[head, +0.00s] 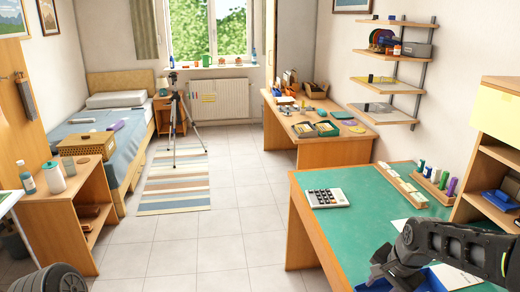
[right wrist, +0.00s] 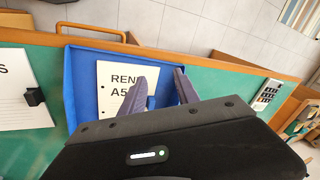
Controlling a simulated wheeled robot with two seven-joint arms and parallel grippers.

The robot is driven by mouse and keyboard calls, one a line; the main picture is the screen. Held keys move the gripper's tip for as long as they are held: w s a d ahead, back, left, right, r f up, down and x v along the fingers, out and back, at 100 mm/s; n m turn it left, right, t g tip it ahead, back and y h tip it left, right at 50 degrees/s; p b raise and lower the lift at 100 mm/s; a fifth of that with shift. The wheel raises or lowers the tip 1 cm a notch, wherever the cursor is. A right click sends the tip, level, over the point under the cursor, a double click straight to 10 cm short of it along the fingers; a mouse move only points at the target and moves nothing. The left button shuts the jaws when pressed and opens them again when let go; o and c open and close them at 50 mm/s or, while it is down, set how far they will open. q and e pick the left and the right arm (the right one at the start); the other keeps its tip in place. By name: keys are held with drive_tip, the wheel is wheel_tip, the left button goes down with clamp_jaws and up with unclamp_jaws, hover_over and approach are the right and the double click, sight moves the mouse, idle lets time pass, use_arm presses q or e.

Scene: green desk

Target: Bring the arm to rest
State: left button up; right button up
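My right arm (head: 440,245) reaches in from the right over the green desk (head: 345,225). Its gripper (right wrist: 162,84) shows two dark fingers spread apart with nothing held between them, above a blue tray (right wrist: 78,85). The gripper (head: 382,270) also shows at the lower right of the head view, partly cut by the frame edge. A white lettered sheet (right wrist: 113,76) lies in the tray, partly hidden by a finger. My left gripper is not in view.
A calculator (head: 326,198) lies on the desk's left part. A wooden holder with coloured cylinders (head: 432,180) stands at the back. A shelf unit (head: 490,165) rises at the right. A clipboard (right wrist: 22,100) lies left of the tray in the wrist view. The desk's middle is clear.

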drive_tip(key=s+a+f+n+t+y, duration=0.15)
drive_tip(key=a+f+n, duration=0.65)
drive_tip(key=a+f, duration=0.95)
drive_tip(key=s+a+f+g, duration=0.1)
drive_tip(key=s+a+f, duration=0.2)
drive_tip(key=s, duration=0.3)
drive_tip(key=s+a+f+n+g+y, duration=0.1)
drive_tip(key=s+a+f, duration=0.2)
drive_tip(key=s+f, duration=0.2)
drive_tip(key=s+a+f+n+g+y, duration=0.1)
drive_tip(key=s+f, duration=0.3)
drive_tip(key=s, duration=0.5)
drive_tip(key=shift+a+f+g, duration=0.3)
drive_tip(key=shift+a+g, duration=0.25)
drive_tip(key=shift+a, duration=0.35)
